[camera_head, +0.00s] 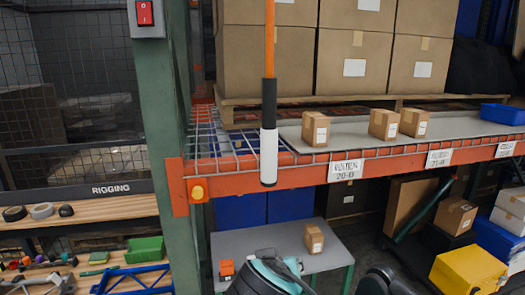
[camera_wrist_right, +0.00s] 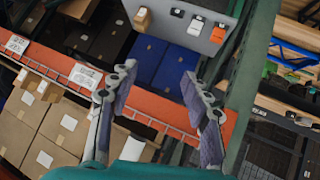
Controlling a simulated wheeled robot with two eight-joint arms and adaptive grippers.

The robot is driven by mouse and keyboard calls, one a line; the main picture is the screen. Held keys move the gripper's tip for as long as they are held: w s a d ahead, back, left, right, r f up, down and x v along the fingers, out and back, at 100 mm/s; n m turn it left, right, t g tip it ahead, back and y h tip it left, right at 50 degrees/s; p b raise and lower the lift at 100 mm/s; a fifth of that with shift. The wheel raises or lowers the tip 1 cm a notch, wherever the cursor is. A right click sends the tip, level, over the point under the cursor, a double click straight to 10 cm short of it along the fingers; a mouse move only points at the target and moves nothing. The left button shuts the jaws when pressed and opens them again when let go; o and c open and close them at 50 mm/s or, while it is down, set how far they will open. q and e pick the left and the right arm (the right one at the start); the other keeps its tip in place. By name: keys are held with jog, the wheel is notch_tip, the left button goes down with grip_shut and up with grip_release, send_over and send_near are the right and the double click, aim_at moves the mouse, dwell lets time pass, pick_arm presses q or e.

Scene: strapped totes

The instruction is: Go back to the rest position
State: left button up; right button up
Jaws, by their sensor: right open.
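My right gripper (camera_wrist_right: 157,80) shows in the right wrist view with its two grey fingers spread well apart. Nothing is between them. Behind them are the orange shelf beam (camera_wrist_right: 150,107) and blue bins (camera_wrist_right: 180,70), apart from the fingers as far as I can tell. In the head view, teal and black parts of my own arm show at the bottom edge, in front of the grey table; no fingertips show there. My left gripper is in neither view.
A white and black handle (camera_head: 268,150) hangs on an orange cord before the rack's orange beam (camera_head: 300,178). Small cartons (camera_head: 315,128) stand on the shelf. A grey table (camera_head: 335,254) holds a carton (camera_head: 313,238) and an orange item (camera_head: 226,268). A green post (camera_head: 165,130) stands left.

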jog(key=s+d+f+g+b, duration=0.1)
jog(key=s+d+f+b, duration=0.2)
jog(key=f, duration=1)
jog(key=s+d+f+m+g+y+b, duration=0.1)
jog(key=d+f+b, duration=0.5)
jog(key=f, duration=0.8)
jog(key=s+d+f+g+y+b, duration=0.1)
jog(key=s+d+f+b, duration=0.3)
jog(key=f, duration=0.9)
jog(key=d+b, duration=0.1)
jog(key=b, duration=0.1)
jog(key=shift+s+d+f+b, duration=0.25)
jog(key=shift+s+f+b, duration=0.05)
jog(key=shift+f+b, duration=0.1)
